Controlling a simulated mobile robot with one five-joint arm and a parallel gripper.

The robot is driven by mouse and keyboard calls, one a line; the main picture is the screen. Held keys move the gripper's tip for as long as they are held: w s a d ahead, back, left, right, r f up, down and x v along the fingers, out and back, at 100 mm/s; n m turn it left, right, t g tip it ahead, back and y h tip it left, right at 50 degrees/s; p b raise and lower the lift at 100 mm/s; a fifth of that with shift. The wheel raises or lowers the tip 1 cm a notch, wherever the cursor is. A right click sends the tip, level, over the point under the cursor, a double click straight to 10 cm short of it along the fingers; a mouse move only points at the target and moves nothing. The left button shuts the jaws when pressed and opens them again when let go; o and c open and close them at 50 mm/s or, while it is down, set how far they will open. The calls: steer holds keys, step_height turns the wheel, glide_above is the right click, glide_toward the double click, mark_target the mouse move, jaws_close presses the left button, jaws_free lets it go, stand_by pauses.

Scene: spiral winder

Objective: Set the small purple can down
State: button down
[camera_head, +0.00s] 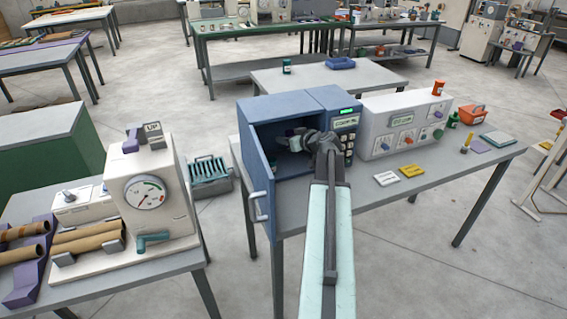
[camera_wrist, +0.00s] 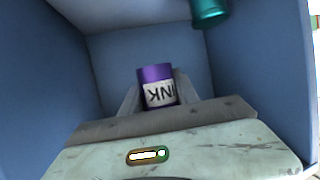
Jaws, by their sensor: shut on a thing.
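The small purple can (camera_wrist: 156,74) shows in the wrist view, with a white label whose letters read upside down. My gripper (camera_wrist: 157,92) is shut on it, one finger at each side. In the head view my gripper (camera_head: 297,142) reaches into the open blue cabinet (camera_head: 285,105) on the grey bench; the can is hidden there. In the wrist view the blue walls (camera_wrist: 65,60) surround the can. I cannot tell whether the can touches a surface.
A teal cylinder (camera_wrist: 209,12) is close by in the cabinet, at the top of the wrist view. The cabinet door (camera_head: 262,195) stands open toward me at the left. A keypad panel (camera_head: 346,125) and white control box (camera_head: 405,122) adjoin on the right. The bench front (camera_head: 450,180) has free room.

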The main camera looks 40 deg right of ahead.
mark_target(287, 164)
step_height(287, 164, down, 10)
steer(key=b, duration=1)
steer(key=shift+f, duration=0.25)
steer(key=shift+r, duration=0.25)
steer(key=shift+f, duration=0.25)
steer(key=c, duration=0.9)
jaws_free()
steer(key=shift+s+r, duration=0.1)
steer(key=shift+r, duration=0.15)
steer(key=p+v, duration=0.5)
steer(key=v, duration=0.6)
steer(key=shift+s+a+r, duration=0.1)
steer(key=shift+s+r, duration=0.05)
steer(key=shift+r, duration=0.05)
steer(key=shift+s, duration=0.3)
